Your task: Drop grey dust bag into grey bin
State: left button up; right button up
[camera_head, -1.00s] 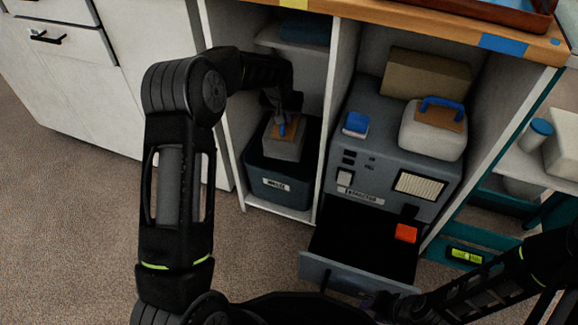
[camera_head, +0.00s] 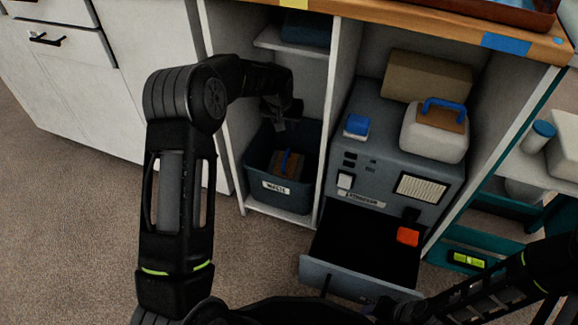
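The grey dust bag (camera_head: 289,163), with a brown panel and a blue tab, lies tilted inside the grey bin. The bin (camera_head: 288,194) has a "WASTE" label and stands in the left cabinet bay. My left gripper (camera_head: 279,122) is above the bin's back part, apart from the bag and empty. Its fingers are small and dark but appear open. My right gripper (camera_head: 384,306) is low, by the front of the open drawer; its fingers are too dark to read.
A grey extractor (camera_head: 376,176) stands in the right bay, its drawer (camera_head: 345,277) pulled out with an orange piece (camera_head: 408,236) at the right. A white container (camera_head: 432,139) with a blue handle, a blue-topped block (camera_head: 357,126) and a brown box (camera_head: 426,75) sit on top.

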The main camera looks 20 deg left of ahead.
pick_arm(q)
jog(key=p+v, duration=0.3)
jog(key=v, duration=0.4)
jog(key=shift+r, duration=0.35)
jog(key=shift+s, duration=0.2)
dwell(0.4)
